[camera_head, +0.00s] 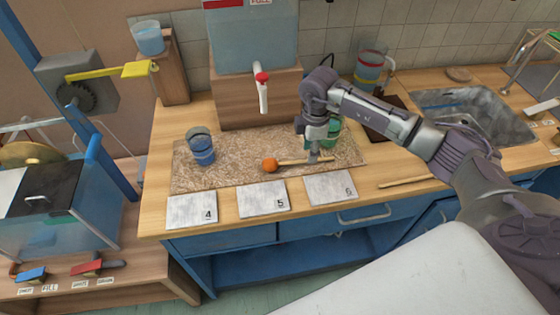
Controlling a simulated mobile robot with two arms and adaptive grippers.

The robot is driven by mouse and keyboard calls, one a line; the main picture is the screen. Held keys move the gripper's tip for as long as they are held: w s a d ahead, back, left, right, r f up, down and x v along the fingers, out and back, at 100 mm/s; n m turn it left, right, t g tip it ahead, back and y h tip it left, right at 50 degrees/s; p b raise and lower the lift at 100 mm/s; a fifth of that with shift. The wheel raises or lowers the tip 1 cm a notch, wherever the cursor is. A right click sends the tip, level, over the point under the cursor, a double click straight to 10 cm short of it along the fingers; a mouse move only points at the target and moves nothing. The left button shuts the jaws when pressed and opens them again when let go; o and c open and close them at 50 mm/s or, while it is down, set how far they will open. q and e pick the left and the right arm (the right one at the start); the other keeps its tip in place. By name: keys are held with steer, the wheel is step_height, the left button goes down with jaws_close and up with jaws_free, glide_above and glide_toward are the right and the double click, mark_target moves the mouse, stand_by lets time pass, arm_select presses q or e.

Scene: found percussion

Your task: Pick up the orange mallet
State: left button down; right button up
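The orange mallet lies on the speckled mat (225,173) on the wooden counter. Its round orange head (270,165) points left and its thin wooden handle (291,162) runs to the right. My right gripper (314,157) reaches down from above to the right part of the handle, with its fingertips at the handle and covering a bit of it. The fingers are too small to show whether they are closed on it. My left gripper is not in view.
A blue cup (201,146) stands left on the mat; a green cup (333,130) is partly hidden behind my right gripper. Plates marked 4 (188,208), 5 (260,200) and 6 (328,188) lie along the front. Another stick (405,181) lies right. A tap (262,92) hangs behind.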

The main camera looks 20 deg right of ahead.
mark_target(300, 162)
steer(key=shift+w+d+f+p, duration=0.15)
steer(key=shift+f+p, duration=0.2)
steer(key=shift+f, duration=1.5)
jaws_close()
steer(key=shift+r, duration=0.1)
